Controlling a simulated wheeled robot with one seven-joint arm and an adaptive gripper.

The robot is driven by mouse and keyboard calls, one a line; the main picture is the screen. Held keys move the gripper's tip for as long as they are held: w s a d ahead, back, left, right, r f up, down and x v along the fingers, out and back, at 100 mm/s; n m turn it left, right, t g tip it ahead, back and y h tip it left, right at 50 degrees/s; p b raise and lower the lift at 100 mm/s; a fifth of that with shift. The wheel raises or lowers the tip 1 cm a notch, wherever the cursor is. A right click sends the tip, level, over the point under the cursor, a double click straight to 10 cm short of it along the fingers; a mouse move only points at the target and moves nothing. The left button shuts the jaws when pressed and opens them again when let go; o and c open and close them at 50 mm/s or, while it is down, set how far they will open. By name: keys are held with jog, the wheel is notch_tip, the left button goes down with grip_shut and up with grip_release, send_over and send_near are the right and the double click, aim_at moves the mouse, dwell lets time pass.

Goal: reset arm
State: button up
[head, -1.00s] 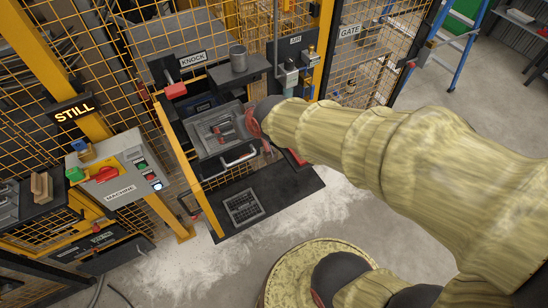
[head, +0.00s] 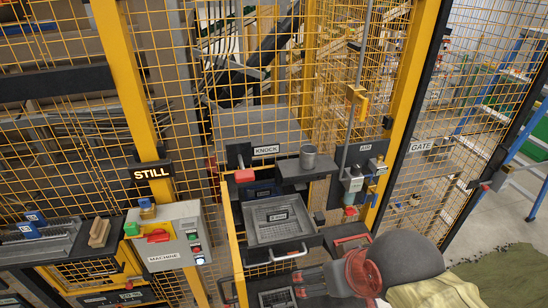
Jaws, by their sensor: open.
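My arm enters from the lower right, with a dark rounded wrist joint and a red ring. My gripper (head: 306,281) is dark with reddish parts and points left, low in the picture. It is open, and I see nothing held in it. It is in front of and below the grey tray (head: 282,220), apart from it in the picture. The tray has a small label and a silver handle below its front. Part of the gripper blends into the dark surface behind it.
A yellow mesh fence stands around the station. Open floor (head: 520,220) lies at right.

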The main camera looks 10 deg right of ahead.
notch_tip(320, 180, down, 19)
jog(key=b, duration=1.7)
jog(key=shift+b, duration=0.4)
jog(key=shift+r, duration=0.15)
jog(key=shift+c, duration=0.3)
